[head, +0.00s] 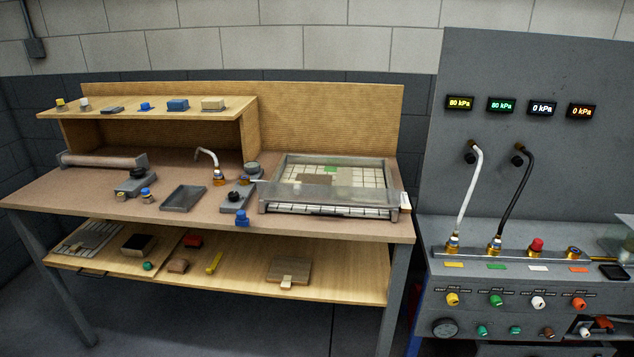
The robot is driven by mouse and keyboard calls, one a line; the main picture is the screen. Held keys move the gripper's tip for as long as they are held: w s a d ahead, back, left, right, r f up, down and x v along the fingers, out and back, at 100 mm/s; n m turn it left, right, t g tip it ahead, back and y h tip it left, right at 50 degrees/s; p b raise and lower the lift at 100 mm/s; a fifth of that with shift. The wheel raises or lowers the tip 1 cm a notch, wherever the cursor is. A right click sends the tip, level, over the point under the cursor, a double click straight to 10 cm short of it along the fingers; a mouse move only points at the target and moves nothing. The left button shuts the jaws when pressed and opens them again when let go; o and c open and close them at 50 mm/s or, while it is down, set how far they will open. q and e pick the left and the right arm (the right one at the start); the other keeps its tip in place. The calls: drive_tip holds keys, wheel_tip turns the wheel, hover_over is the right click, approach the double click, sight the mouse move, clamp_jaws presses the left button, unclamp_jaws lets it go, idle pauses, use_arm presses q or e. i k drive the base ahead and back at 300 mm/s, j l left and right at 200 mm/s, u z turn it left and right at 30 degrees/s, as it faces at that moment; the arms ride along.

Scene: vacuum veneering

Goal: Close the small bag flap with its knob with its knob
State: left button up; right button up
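A framed bag (280,173) with a pale gridded base lies on the right of the wooden bench. A grey, partly see-through strip (330,198) runs along its front side; I cannot tell if this is the flap. A blue knob (242,218) stands at the bench's front edge, left of the frame. A pale translucent thing (627,246) is cut off at the right edge, on the console. I cannot tell which is the small bag or which knob belongs to it. Neither gripper is in view.
The bench (110,205) also holds a grey tray (183,199), a roll (103,159), a hose fitting and dark knobbed blocks. Small parts line the upper shelf (140,113); boards lie on the lower shelf (240,277). The console (470,280) at right carries hoses, knobs and displays.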

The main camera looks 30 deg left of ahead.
sight(297, 189)
drive_tip(key=i+l+u, duration=0.3)
drive_tip(key=l+u, duration=0.35)
drive_tip(key=i+l+u, duration=0.3)
drive_tip(key=l+u, duration=0.65)
drive_tip(key=l, duration=0.2)
drive_tip(key=i+l+u, duration=0.15)
drive_tip(key=l, duration=0.15)
drive_tip(key=l+u, duration=0.1)
drive_tip(key=l, duration=0.15)
drive_tip(key=i, duration=0.05)
